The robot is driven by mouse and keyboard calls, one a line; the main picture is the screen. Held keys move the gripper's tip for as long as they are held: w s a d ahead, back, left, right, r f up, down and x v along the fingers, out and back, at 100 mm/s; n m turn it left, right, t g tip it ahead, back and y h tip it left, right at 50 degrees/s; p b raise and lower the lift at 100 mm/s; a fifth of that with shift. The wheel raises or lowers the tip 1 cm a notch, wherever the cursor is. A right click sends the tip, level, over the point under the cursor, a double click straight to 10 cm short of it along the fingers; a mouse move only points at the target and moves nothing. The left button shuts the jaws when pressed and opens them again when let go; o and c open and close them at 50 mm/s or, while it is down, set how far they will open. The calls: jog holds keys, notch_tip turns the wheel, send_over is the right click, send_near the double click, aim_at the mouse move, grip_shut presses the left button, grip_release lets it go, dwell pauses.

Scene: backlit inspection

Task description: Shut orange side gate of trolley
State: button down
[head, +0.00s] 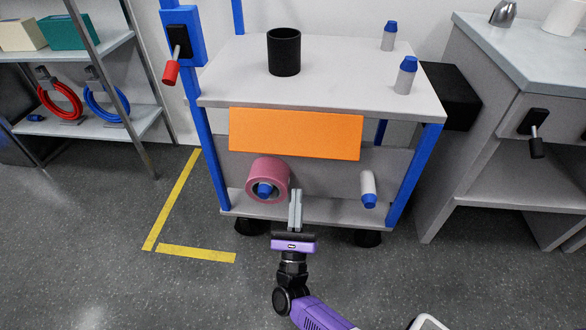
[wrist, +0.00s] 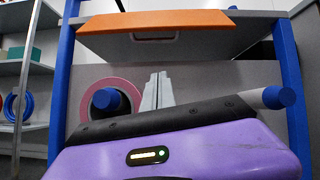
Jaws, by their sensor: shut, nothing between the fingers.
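The grey trolley (head: 330,92) has blue posts and stands ahead of me. Its orange side gate (head: 295,133) lies along the near side, just under the top's front edge. In the wrist view the gate (wrist: 150,20) is above my fingers, seen from below, with a grey underside and a slot-like handle in it. It seems to stick out toward me at a slant, with the space below it uncovered; the exact angle is unclear. My gripper (head: 296,196) is shut and empty, below the gate and in front of the trolley's lower part.
A black cup (head: 284,52) and two blue-capped bottles stand on top. A shelf with hoses is left, a counter (head: 530,70) right. Yellow tape (head: 175,200) marks the free floor.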

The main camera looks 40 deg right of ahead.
aim_at(295, 133)
jog(key=w+d+r+m+h, duration=0.1)
jog(key=d+r+m, duration=0.2)
jog(key=r, duration=0.6)
jog(key=shift+w+d+g+b, duration=0.35)
jog(key=shift+w+d+g, duration=0.05)
jog(key=shift+d, duration=0.05)
jog(key=shift+a+r+p, duration=0.1)
jog(key=shift+p, duration=0.2)
jog(key=shift+s+a+r+g+y+p, duration=0.2)
jog(key=shift+g+y+p, duration=0.3)
jog(key=shift+p, duration=0.25)
jog(key=shift+p, duration=0.35)
